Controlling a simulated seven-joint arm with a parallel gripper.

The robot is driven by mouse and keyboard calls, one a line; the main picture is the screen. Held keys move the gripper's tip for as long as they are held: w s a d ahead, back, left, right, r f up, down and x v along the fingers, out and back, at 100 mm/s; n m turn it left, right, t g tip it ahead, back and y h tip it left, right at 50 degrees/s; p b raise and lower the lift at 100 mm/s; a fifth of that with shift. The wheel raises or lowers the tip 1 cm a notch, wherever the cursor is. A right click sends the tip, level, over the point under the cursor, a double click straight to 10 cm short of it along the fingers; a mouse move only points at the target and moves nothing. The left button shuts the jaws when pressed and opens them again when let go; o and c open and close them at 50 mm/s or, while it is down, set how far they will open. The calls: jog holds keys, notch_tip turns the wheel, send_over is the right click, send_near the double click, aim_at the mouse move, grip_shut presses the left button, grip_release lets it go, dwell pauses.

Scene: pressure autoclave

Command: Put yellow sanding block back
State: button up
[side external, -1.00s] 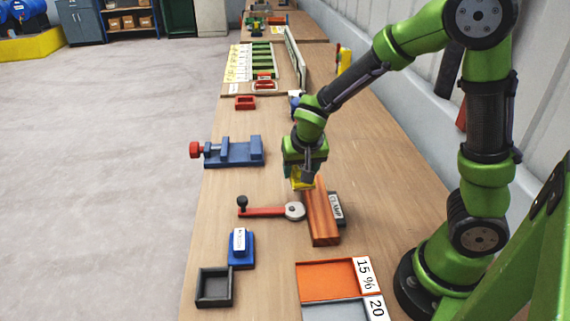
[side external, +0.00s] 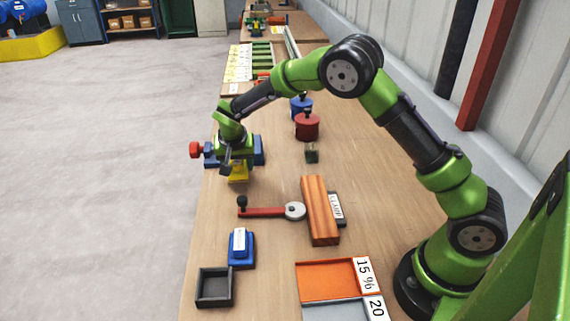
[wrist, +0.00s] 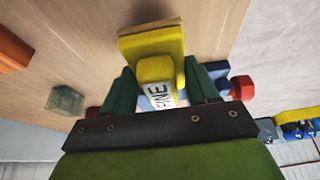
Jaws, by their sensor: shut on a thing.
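My gripper (side external: 236,165) is shut on the yellow sanding block (side external: 238,174) and holds it over the left side of the bench, in front of the blue vise. In the wrist view the yellow sanding block (wrist: 155,55) sits between the two dark green fingers (wrist: 158,85), with a white label reading "FINE" on its handle. The gap between the block and the bench cannot be told. A blue block with a white label (side external: 240,246) stands nearer the camera, beside a dark empty tray (side external: 214,287).
The blue vise (side external: 258,150) with a red knob is partly hidden behind my gripper. A red canister (side external: 307,126), a small greenish cube (side external: 312,153) and an orange tray (side external: 325,280) are also on the bench.

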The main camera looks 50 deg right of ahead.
aim_at(235, 171)
jog(key=shift+w+f, duration=0.1)
jog(key=shift+w, duration=0.7)
jog(key=shift+f, duration=1.75)
jog(key=shift+f, duration=0.1)
jog(key=o, duration=1)
